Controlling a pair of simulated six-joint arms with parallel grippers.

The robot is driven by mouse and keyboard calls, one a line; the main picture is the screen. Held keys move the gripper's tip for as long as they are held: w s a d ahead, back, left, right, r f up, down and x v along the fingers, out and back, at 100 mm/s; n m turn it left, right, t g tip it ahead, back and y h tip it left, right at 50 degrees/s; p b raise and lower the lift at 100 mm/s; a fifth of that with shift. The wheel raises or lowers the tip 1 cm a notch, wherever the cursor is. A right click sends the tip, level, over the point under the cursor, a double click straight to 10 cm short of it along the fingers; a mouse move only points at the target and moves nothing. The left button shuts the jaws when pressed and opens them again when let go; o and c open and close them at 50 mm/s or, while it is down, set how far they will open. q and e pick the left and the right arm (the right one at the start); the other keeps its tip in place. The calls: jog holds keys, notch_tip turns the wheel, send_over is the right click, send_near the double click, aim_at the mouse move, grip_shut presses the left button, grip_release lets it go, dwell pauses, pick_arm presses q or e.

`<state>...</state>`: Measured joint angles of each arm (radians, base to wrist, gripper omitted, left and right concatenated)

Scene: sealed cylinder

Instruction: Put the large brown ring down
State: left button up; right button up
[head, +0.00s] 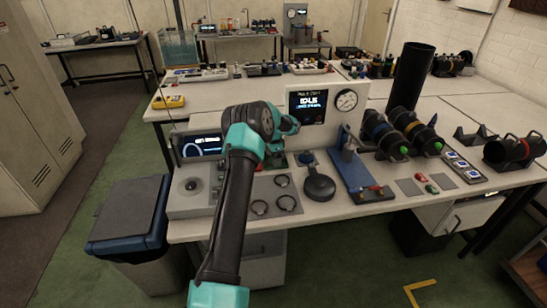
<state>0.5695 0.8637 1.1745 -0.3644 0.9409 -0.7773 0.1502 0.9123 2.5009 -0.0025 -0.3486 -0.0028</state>
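My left arm comes in from the bottom, left of centre, and reaches over the workbench. Its gripper (277,150) is around the wrist's far side, in front of the panel with the gauge. The wrist mostly hides the fingers, so I cannot tell whether they are open or hold anything. I cannot make out a large brown ring by colour. My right gripper is not in view.
A black round-headed tool (319,187) and a blue stand (355,172) are right of the pad. Dark cylinders (380,133) lie further right, near a tall black tube (410,77).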

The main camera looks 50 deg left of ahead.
pick_arm(q)
jog(key=shift+r, duration=0.15)
notch_tip(320, 180, up, 12)
dwell(0.5)
dwell(0.3)
